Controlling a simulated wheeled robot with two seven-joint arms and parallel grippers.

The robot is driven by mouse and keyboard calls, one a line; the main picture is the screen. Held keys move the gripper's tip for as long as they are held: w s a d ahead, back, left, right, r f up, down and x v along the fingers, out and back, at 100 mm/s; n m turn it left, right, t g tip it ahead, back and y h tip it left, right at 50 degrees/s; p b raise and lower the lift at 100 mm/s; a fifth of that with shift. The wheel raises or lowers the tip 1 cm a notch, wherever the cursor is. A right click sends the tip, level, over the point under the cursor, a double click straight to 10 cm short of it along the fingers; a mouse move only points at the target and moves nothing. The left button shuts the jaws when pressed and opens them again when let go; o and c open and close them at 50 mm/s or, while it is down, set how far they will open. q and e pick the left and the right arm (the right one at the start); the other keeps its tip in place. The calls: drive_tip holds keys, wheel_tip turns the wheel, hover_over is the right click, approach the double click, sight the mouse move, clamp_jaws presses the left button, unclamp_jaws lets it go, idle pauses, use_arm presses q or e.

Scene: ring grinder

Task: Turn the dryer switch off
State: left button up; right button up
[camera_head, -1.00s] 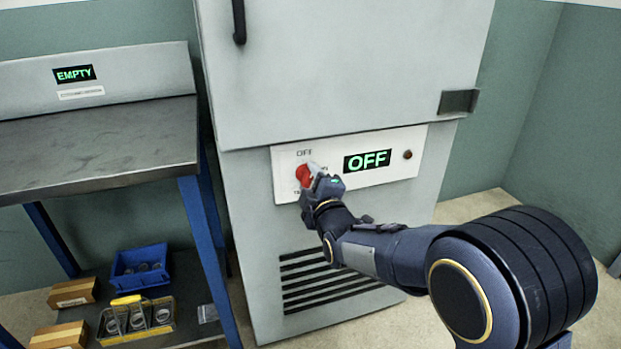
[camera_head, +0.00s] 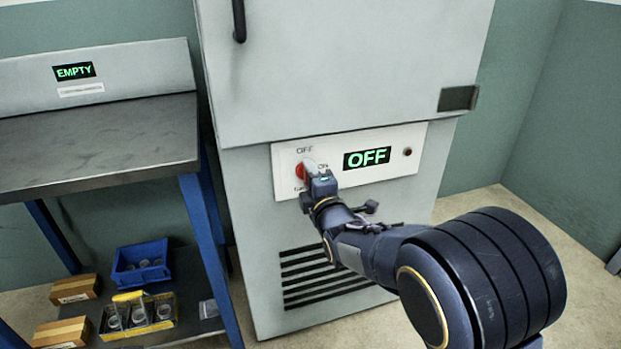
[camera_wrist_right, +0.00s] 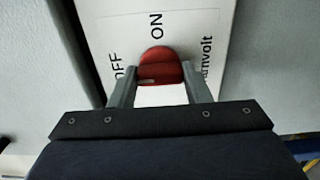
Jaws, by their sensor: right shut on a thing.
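The red dryer switch (camera_head: 300,171) is on the white control panel (camera_head: 286,188) of the grey dryer. The panel's display (camera_head: 367,158) reads OFF in green. My right gripper (camera_head: 311,168) is at the switch, and its fingers partly cover it. In the right wrist view the red knob (camera_wrist_right: 160,66) sits between the two fingers of the gripper (camera_wrist_right: 160,90), which is shut on it. The printed OFF and ON labels show beside the knob there. My left gripper is not in view.
The dryer door (camera_head: 345,70) is above the panel, with vents (camera_head: 320,277) below. A metal-topped bench (camera_head: 90,145) with an EMPTY display (camera_head: 75,72) stands to the left. Its lower shelf holds a blue bin (camera_head: 140,265), a ring rack (camera_head: 137,317) and boxes (camera_head: 75,288).

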drive_tip(key=o, duration=1)
drive_tip(key=p+v, duration=0.1)
drive_tip(key=v, duration=0.7)
drive_tip(key=shift+w, duration=0.1)
